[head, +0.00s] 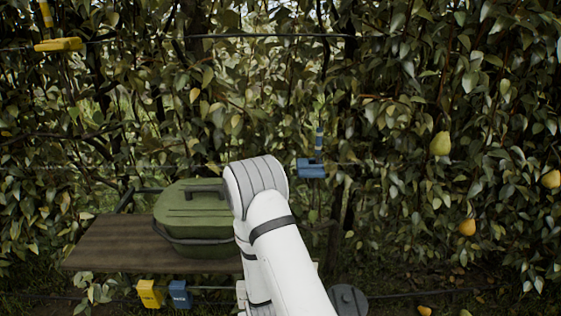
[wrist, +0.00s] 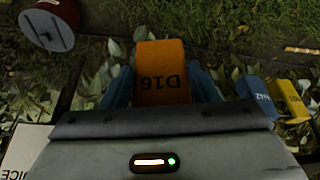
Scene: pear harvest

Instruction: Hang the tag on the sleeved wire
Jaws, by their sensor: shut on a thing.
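My gripper (wrist: 162,88) shows in the wrist view with its two bluish fingers on either side of an orange tag (wrist: 160,60) marked D16, which reads upside down. It is shut on the tag. A blue tag (wrist: 259,99) and a yellow tag (wrist: 289,100) are to its right. In the head view, a yellow tag (head: 150,293) and a blue tag (head: 180,294) hang at a low wire (head: 212,288) below the bench. I cannot tell which stretch of wire is sleeved. My arm hides the gripper and orange tag in the head view.
A green lidded container (head: 190,215) stands on a wooden bench (head: 115,243). Pears (head: 440,143) hang in the foliage at right. A red cylinder with a grey end (wrist: 45,30) and a white lettered panel (wrist: 22,145) are at left in the wrist view.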

